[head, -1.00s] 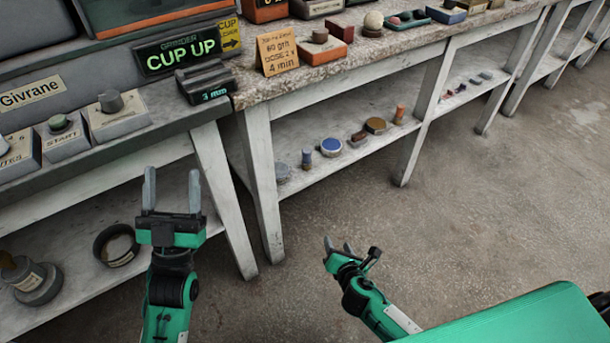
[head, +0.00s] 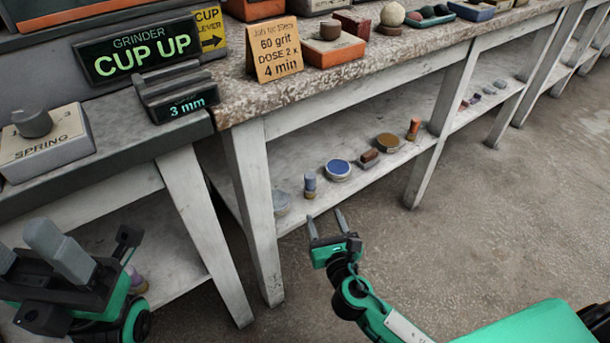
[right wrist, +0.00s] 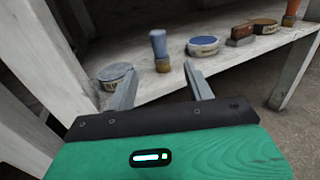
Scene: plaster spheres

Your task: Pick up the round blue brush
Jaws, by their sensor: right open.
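A small upright round blue brush (head: 310,184), blue on top and tan at its lower end, stands on the low shelf (head: 372,182) under the bench. It also shows in the right wrist view (right wrist: 159,52), just beyond and roughly between the fingertips. My right gripper (head: 326,218) is open and empty in front of the shelf's edge, apart from the brush. It also shows in the right wrist view (right wrist: 160,72). My left gripper (head: 32,255) is at the lower left, close to the head camera, open and empty.
A round tin with a blue top (head: 338,169) stands right of the brush and a grey tin (head: 280,203) left of it. A brown block (head: 369,158), a brown-topped tin (head: 387,142) and an orange piece (head: 413,129) follow. White bench legs (head: 254,210) flank the shelf.

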